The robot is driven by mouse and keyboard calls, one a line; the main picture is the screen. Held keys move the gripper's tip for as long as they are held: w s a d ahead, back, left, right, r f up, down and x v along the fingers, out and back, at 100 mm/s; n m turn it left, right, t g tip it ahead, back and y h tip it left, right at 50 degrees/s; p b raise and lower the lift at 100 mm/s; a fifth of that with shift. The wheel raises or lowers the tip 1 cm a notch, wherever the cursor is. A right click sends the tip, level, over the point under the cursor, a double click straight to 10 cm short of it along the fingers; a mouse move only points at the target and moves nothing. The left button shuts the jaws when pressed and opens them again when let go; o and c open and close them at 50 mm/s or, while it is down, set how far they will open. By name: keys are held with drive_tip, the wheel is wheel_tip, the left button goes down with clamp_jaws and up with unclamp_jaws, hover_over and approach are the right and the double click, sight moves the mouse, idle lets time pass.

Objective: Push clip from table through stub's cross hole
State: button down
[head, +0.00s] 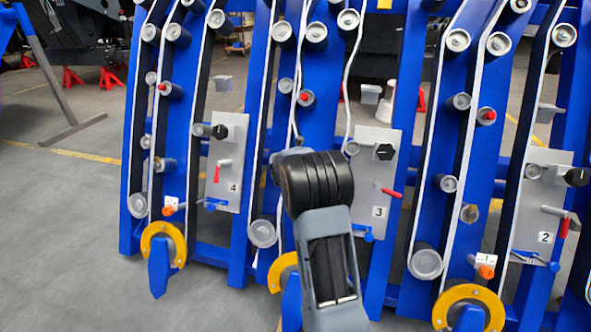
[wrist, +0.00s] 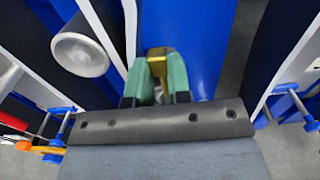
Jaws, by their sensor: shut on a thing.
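In the wrist view my gripper (wrist: 158,72) has green fingers, shut on a small brass-yellow piece (wrist: 157,64) that looks like the clip. Its shape is mostly hidden between the fingers. The fingers point at a blue upright; I cannot tell the gap. In the head view my dark arm hides the gripper, in front of the frame left of plate 3. Small grey stubs with red handles show on plate 4 (head: 224,163), plate 3 (head: 380,191) and plate 2 (head: 553,211). No cross hole can be made out, and no table is visible.
Blue uprights carry several grey rollers (head: 262,233) and white belts. Yellow wheels (head: 163,245) stick out low at the front. A roller (wrist: 80,50) lies left of the fingers, and blue fittings (wrist: 290,103) lie right. Open grey floor (head: 65,225) is at left.

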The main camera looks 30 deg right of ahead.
idle(0.3)
drive_tip(key=shift+s+a+f+b, duration=0.3)
drive_tip(key=shift+f+b, duration=0.45)
drive_tip(key=shift+b, duration=0.15)
drive_tip(key=shift+s+a+f+b, duration=0.25)
drive_tip(key=shift+a+f+b, duration=0.1)
drive_tip(key=shift+f+b, duration=0.5)
drive_tip(key=shift+s+a+f+b, duration=0.3)
drive_tip(key=shift+f+b, duration=0.35)
drive_tip(key=shift+b, duration=0.35)
drive_tip(key=c, duration=1)
unclamp_jaws()
drive_tip(key=shift+r, duration=0.15)
drive_tip(key=shift+p+v, duration=2.3)
drive_tip(key=shift+v, duration=4.6)
